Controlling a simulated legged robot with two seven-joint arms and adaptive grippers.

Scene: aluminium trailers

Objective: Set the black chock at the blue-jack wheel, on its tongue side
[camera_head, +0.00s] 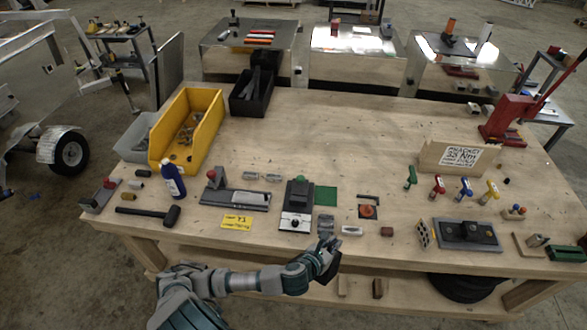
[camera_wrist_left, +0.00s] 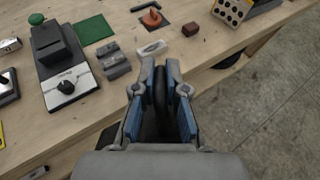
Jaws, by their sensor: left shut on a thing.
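My left gripper (camera_head: 328,258) is in front of the workbench's near edge, low beside the tabletop. In the left wrist view its two blue-padded fingers (camera_wrist_left: 160,95) are shut on a dark piece, which looks like the black chock (camera_wrist_left: 161,88); the fingers hide much of it. A trailer wheel (camera_head: 70,152) with a silver fender stands on the floor at far left in the head view. I see no blue jack on it, so I cannot tell whether it is the blue-jack wheel. My right gripper is not in view.
The wooden workbench (camera_head: 330,120) fills the middle, with a yellow bin (camera_head: 207,125), a blue bottle (camera_head: 172,182), a hammer (camera_head: 160,213) and several fixtures. A bracket stand (camera_head: 440,158) and red press (camera_head: 505,122) are at right. Concrete floor lies left of the bench.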

